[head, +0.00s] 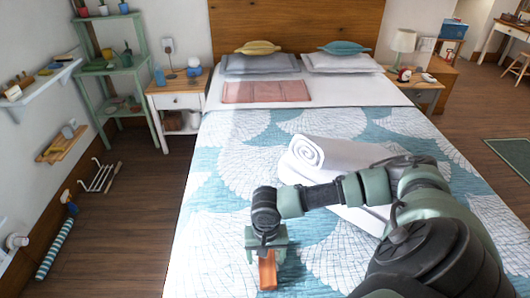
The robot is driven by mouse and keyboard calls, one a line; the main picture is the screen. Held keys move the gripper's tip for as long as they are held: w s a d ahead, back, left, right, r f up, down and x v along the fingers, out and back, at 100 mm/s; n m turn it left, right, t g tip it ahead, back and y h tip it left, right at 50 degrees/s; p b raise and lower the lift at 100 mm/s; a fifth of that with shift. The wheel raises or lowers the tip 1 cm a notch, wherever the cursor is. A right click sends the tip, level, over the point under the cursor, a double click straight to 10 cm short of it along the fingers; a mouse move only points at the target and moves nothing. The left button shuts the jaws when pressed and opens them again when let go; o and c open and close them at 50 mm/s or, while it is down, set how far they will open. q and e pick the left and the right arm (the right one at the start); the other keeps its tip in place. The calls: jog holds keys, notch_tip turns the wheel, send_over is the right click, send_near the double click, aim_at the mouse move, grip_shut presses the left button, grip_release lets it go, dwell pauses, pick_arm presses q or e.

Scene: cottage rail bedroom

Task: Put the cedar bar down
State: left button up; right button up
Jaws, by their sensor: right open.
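The cedar bar (267,274) is a small orange-brown block at the front middle of the bed, over the blue and white quilt (215,235). My right gripper (266,256) points down at the bar's far end. It is open, with its green fingers close around or just above that end. The gripper hides the bar's far end, and I cannot tell whether a finger touches it. The bar seems to rest on the quilt. My left gripper is not in view.
A rolled white towel (322,154) on folded white linen lies behind my right arm. A pink folded cloth (265,92) lies near the pillows. The quilt left of the gripper is clear. A nightstand (179,101) stands at the bed's left.

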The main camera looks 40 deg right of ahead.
aim_at(267, 261)
jog(key=shift+w+d+f, duration=0.1)
jog(key=shift+d+f, duration=0.05)
jog(key=shift+f, duration=0.8)
jog(key=shift+d+f, duration=0.1)
jog(key=shift+f, duration=0.8)
grip_shut()
jog(key=shift+r, duration=0.2)
notch_tip(267, 261, up, 20)
jog(key=a+r+n, duration=0.3)
jog(key=a+n, duration=0.1)
jog(key=a, duration=0.2)
jog(key=a+r+n, duration=0.3)
jog(key=a+n, duration=0.1)
jog(key=a, duration=0.3)
jog(key=shift+s+a+r+p, duration=0.15)
jog(key=shift+s+r+p, duration=0.05)
jog(key=shift+r+p, duration=0.2)
